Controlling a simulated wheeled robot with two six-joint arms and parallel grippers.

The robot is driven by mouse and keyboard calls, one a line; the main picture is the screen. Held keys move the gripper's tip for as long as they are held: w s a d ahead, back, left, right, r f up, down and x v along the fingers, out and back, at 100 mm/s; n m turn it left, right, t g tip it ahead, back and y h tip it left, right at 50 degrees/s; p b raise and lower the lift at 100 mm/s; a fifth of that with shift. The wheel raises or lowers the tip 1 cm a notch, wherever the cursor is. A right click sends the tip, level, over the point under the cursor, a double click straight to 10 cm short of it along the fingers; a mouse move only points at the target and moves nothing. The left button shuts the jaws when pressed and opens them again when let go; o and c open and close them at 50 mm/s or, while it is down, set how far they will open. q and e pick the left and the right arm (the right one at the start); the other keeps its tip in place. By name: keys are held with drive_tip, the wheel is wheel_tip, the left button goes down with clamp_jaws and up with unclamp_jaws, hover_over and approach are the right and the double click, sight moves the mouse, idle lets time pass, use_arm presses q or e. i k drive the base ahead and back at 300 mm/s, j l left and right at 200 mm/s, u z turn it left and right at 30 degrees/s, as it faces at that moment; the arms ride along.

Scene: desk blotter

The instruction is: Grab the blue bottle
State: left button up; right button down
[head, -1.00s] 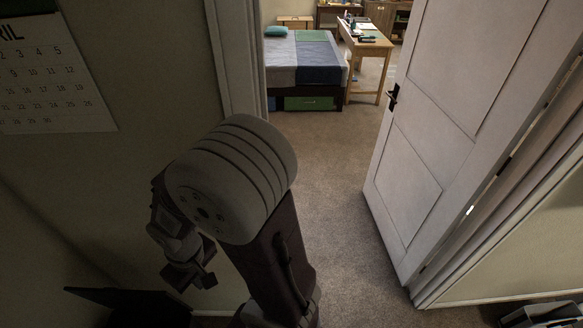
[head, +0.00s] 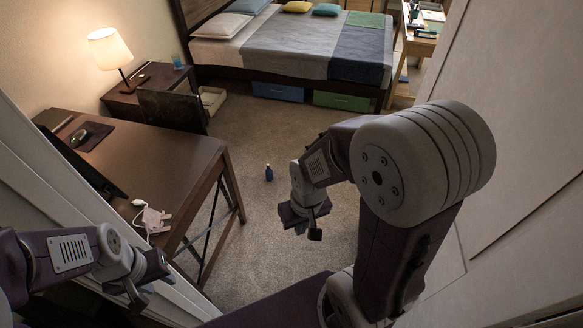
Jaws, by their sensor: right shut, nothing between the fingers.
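The small blue bottle (head: 269,173) stands upright on the carpet in the head view, in the open floor between the desk and my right arm. My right gripper (head: 304,222) hangs below and to the right of the bottle in the picture, apart from it, shut and empty. My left gripper (head: 137,299) is at the lower left, near the desk's front edge and far from the bottle. It is small and dark, and I cannot tell whether its fingers are open.
A brown desk (head: 165,165) with a mouse and a white cable stands at the left, a dark chair (head: 172,110) behind it. A lit lamp (head: 110,50) is on a nightstand. A bed (head: 300,45) fills the back. Carpet around the bottle is clear. A white door panel (head: 520,110) is at the right.

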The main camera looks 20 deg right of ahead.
sight(268, 172)
drive_tip(key=i+l+z, duration=0.3)
drive_tip(key=i+l, duration=0.6)
